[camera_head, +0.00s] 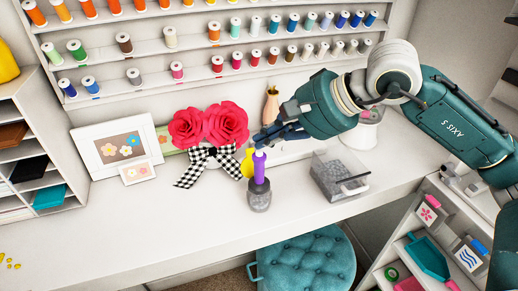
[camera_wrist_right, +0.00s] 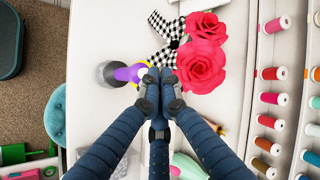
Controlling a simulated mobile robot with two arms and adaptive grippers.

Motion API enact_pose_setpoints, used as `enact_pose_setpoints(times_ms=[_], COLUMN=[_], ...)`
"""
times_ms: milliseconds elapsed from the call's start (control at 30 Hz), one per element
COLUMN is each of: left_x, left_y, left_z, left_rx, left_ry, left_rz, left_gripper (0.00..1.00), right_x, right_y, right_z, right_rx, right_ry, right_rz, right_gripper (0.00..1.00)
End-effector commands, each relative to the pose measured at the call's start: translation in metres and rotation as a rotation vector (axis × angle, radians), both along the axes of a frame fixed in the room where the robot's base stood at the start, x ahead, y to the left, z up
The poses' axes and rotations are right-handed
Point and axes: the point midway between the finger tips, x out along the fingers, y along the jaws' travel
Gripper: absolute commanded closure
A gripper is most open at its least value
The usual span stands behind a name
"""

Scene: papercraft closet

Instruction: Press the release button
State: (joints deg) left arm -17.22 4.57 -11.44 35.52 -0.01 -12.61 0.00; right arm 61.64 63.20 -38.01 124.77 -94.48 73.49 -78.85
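A purple upright piece (camera_head: 259,167) with a pale top stands at a grey patterned jar (camera_head: 259,197) on the white desk. A yellow piece (camera_head: 247,163) is close beside it. I cannot make out a release button for certain. My right gripper (camera_head: 270,138) is just above and behind the purple piece in the head view. In the right wrist view, its fingertips (camera_wrist_right: 159,80) are drawn together with nothing visible between them. The purple piece (camera_wrist_right: 122,74) and yellow piece (camera_wrist_right: 139,72) are just left of the tips there. I cannot tell whether they touch. My left gripper is out of view.
Red paper roses (camera_head: 208,127) with a checkered bow stand left of the gripper. A clear grey container (camera_head: 340,176) is to the right, a tan vase (camera_head: 271,104) behind. Picture frames (camera_head: 118,145) stand farther left. A teal stool (camera_head: 306,264) is below.

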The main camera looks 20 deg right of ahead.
Motion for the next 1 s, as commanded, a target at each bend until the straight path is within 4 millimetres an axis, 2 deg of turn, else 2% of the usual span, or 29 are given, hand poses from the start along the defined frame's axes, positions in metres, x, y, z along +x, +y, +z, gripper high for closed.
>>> enact_pose_setpoints(times_ms=[367,833,1000], left_x=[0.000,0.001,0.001], left_y=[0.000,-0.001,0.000], left_z=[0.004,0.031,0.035], left_rx=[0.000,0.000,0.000], left_ry=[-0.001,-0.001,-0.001], left_rz=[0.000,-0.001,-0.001], left_gripper=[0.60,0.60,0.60], right_x=[0.000,0.000,0.000], right_y=[0.000,0.001,0.000], right_z=[0.006,0.053,0.061], right_rx=[0.000,0.001,-0.001], right_ry=[0.000,-0.001,0.000], right_rz=[0.000,0.001,0.001], right_gripper=[1.00,1.00,1.00])
